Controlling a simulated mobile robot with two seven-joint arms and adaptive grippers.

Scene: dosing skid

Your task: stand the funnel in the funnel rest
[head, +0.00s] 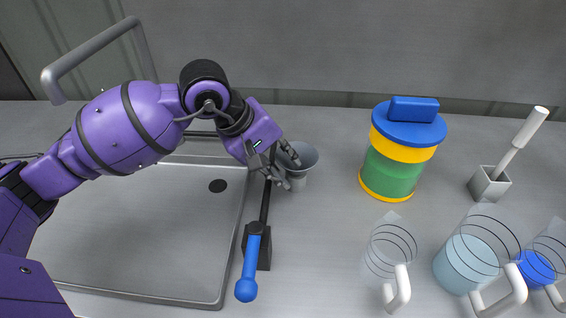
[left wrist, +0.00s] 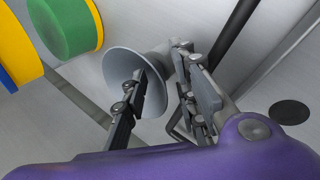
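The grey funnel (head: 305,158) is upright, wide mouth up, just right of the black post in the head view. It also shows in the left wrist view (left wrist: 122,66). My left gripper (head: 280,168) is at the funnel's left rim, its fingers spread. In the left wrist view, one finger reaches over the funnel's mouth and the other is outside its wall, with a gap between them. I cannot tell whether either finger touches it. The funnel's lower end is partly hidden, and I cannot make out a separate funnel rest. My right gripper is out of view.
A blue-handled lever (head: 250,262) on a black base stands in front of the funnel. A shallow grey tray (head: 232,235) lies left. A green-yellow container with a blue lid (head: 408,130), clear jugs (head: 388,250) and a brush holder (head: 489,188) stand right.

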